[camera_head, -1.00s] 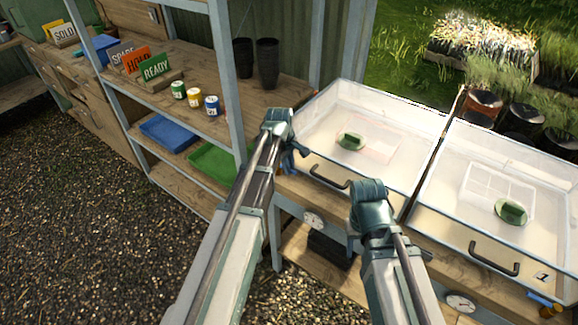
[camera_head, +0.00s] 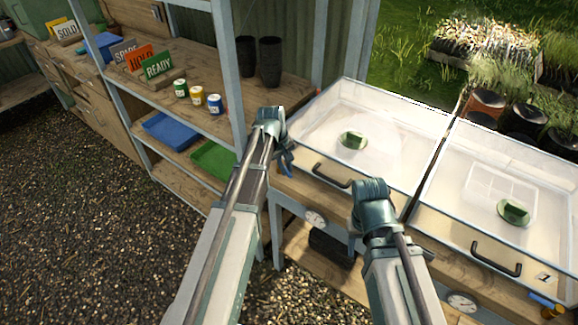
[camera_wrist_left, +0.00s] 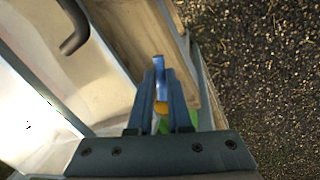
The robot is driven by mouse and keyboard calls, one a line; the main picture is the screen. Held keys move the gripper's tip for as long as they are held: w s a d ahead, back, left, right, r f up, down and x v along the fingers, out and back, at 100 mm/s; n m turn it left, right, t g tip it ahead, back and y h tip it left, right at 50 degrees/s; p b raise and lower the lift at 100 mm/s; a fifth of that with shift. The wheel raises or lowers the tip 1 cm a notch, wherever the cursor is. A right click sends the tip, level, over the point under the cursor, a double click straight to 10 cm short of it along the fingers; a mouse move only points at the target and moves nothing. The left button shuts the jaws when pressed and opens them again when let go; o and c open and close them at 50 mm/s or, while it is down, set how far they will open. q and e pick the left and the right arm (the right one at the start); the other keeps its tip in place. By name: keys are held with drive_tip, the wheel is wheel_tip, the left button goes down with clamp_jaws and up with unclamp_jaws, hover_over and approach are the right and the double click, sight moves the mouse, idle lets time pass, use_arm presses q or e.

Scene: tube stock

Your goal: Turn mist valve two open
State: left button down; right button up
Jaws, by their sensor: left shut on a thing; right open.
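In the left wrist view, my left gripper (camera_wrist_left: 160,98) is shut on a blue valve handle (camera_wrist_left: 158,66). An orange-yellow valve part (camera_wrist_left: 160,108) shows between the fingers, beside the wooden front of a tank. In the head view, my left gripper (camera_head: 286,163) is at the front left corner of the left glass-lidded tank (camera_head: 322,182); my wrist hides this valve there. How far the handle is turned cannot be told. My right gripper (camera_head: 355,240) is open, mostly hidden behind its wrist, in front of the left tank.
The right tank (camera_head: 490,225), marked 1, has its own blue-handled valve (camera_head: 541,301) at lower right. Dials (camera_head: 315,218) sit below the tanks. A shelf with signs, small cans (camera_head: 197,96) and black pots (camera_head: 270,62) stands to the left. Gravel floor lies in front.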

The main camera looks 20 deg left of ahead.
use_arm(q)
drive_tip(key=m, duration=0.2)
drive_tip(key=a+m, duration=0.1)
drive_tip(key=shift+s+a+m+g, duration=0.3)
drive_tip(key=shift+s+m, duration=0.1)
drive_tip(key=shift+w+a+m+g, duration=0.1)
drive_tip(key=shift+a+m+g, duration=0.4)
drive_tip(key=shift+m, duration=1.05)
drive_tip(key=shift+s+a+m+g, duration=0.1)
drive_tip(key=shift+a+m, duration=0.7)
drive_tip(key=shift+m, duration=0.8)
drive_tip(key=shift+w+a+m+g, duration=0.1)
drive_tip(key=shift+a+m+g, duration=0.4)
drive_tip(key=shift+m, duration=1.05)
drive_tip(key=shift+a, duration=0.2)
drive_tip(key=c, duration=0.8)
unclamp_jaws()
drive_tip(key=shift+c, duration=0.2)
